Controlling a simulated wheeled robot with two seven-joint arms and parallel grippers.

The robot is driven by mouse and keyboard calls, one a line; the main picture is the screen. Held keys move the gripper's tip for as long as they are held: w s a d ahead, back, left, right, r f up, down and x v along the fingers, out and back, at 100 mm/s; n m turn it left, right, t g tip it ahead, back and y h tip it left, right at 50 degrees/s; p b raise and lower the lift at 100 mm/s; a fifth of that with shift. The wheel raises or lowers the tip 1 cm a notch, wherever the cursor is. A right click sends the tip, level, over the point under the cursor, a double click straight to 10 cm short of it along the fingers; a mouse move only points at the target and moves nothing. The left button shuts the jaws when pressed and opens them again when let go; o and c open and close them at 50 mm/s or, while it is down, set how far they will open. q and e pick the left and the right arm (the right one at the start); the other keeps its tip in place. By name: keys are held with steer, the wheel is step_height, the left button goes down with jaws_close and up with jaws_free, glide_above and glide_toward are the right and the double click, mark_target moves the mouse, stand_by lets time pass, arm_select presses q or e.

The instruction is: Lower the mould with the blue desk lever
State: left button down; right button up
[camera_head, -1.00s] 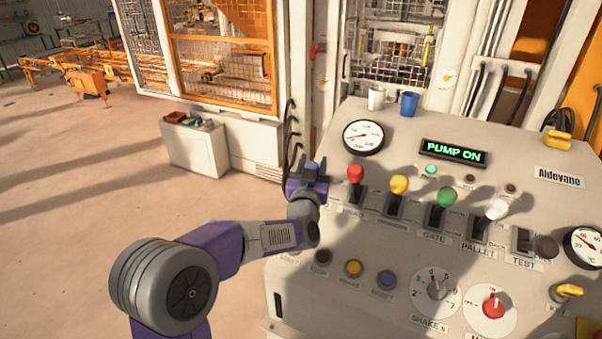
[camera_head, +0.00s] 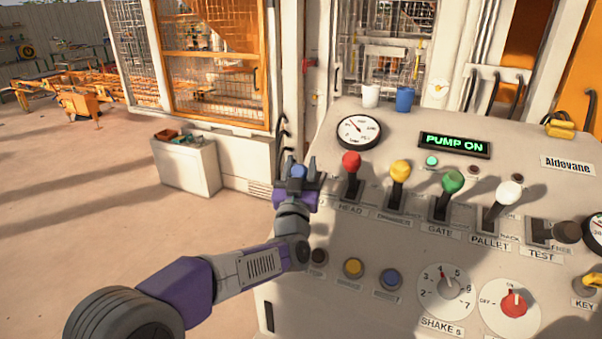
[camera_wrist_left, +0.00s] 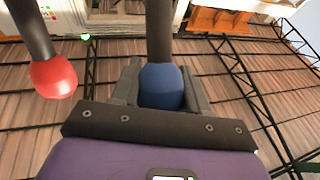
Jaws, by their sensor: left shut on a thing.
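The blue desk lever's knob (camera_head: 298,172) is at the left end of the lever row on the desk, mostly hidden by my gripper in the head view. My left gripper (camera_head: 299,176) is shut on this blue knob. In the left wrist view the blue knob (camera_wrist_left: 162,86) sits between the two fingers (camera_wrist_left: 163,88), with its dark stem running up from it. The mould itself cannot be made out behind the mesh. My right gripper is in neither view.
A red lever (camera_head: 351,162) stands close right of the gripper, with yellow (camera_head: 400,170), green (camera_head: 453,182) and white (camera_head: 509,193) levers further right. A gauge (camera_head: 358,132) and a lit "PUMP ON" display (camera_head: 454,145) lie behind. Open floor is to the left.

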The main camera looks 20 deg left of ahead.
arm_select(q)
steer(key=shift+f, duration=0.15)
steer(key=c, duration=0.6)
jaws_free()
steer(key=shift+s, duration=0.15)
steer(key=shift+b+v, duration=0.45)
steer(key=shift+v, duration=3.2)
